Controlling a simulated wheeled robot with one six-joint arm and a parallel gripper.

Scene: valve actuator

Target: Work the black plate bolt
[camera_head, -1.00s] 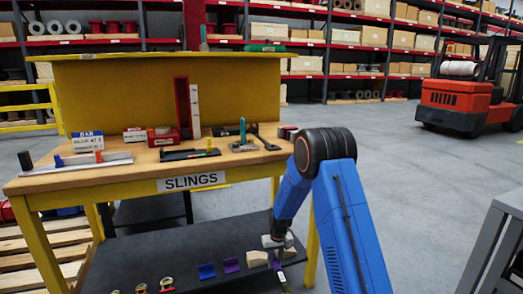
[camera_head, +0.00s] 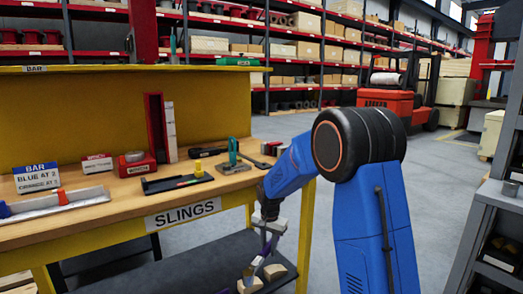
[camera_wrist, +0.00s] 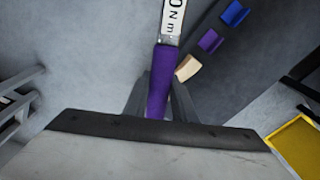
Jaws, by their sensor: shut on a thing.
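My gripper (camera_head: 269,228) hangs beside the front right of the bench, above the dark lower shelf. In the wrist view my gripper (camera_wrist: 156,100) is shut on a purple handle (camera_wrist: 158,82). The handle belongs to a tool with a white label (camera_wrist: 172,14) reading "Nm", its first figures cut off. The tool's far end is out of the wrist view. I cannot pick out a black plate bolt with certainty. A black plate or tray (camera_head: 160,185) with a yellow piece lies on the bench top.
The yellow bench (camera_head: 130,225) marked SLINGS carries a bar with coloured sliders (camera_head: 60,203), a red box (camera_head: 135,164) and a green-handled tool (camera_head: 233,158). Beige blocks (camera_head: 274,271) lie on the lower shelf. A grey rack (camera_head: 487,222) stands at right. A forklift (camera_head: 390,98) stands behind; floor between is clear.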

